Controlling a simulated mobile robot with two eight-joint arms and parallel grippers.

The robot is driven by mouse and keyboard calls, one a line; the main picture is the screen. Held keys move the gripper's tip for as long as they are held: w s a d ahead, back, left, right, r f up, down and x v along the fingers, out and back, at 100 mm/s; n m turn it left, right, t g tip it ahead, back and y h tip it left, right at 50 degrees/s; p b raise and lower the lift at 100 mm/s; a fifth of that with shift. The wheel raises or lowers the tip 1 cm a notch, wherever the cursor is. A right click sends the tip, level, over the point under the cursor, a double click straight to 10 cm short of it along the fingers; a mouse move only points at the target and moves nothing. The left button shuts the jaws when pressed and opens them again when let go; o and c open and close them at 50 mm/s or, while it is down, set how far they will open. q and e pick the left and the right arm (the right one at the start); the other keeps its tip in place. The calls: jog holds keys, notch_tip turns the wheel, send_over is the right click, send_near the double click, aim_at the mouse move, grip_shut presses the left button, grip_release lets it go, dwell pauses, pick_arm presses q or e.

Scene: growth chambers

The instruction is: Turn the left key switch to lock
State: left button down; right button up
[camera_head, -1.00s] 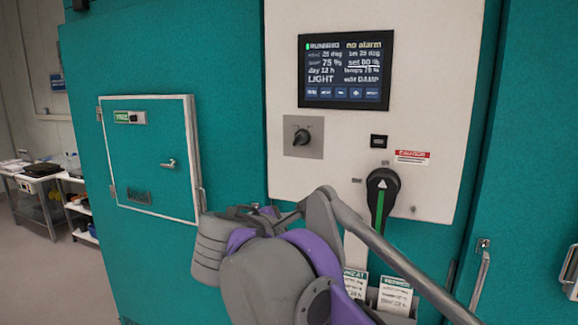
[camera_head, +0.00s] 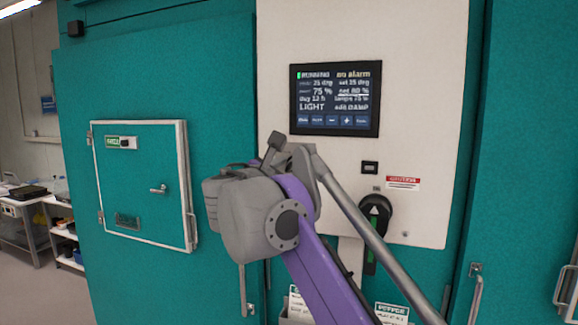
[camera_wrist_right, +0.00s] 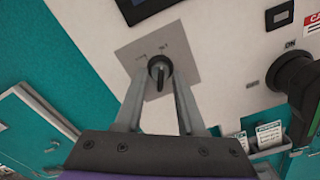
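The left key switch (camera_wrist_right: 160,68) is a dark round knob with a bar pointing down in the right wrist view, on a square grey plate (camera_wrist_right: 185,55). Small marks above it are too small to read. In the head view it is hidden behind my right arm. My right gripper (camera_wrist_right: 160,75) is open, its two fingers either side of the knob, with gaps visible between fingers and knob. In the head view my right gripper and wrist are in front of the panel (camera_head: 420,60). My left gripper is not in view.
A screen (camera_head: 335,100) sits above, reading running, no alarm. A large black rotary handle (camera_head: 376,212) is to the right, below a small black switch (camera_head: 370,167) and a red-topped label (camera_head: 403,183). A small teal door (camera_head: 145,175) is at left. Card holders hang below.

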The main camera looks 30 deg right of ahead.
jog(key=shift+w+d, duration=0.35)
jog(key=shift+d, duration=0.05)
grip_shut()
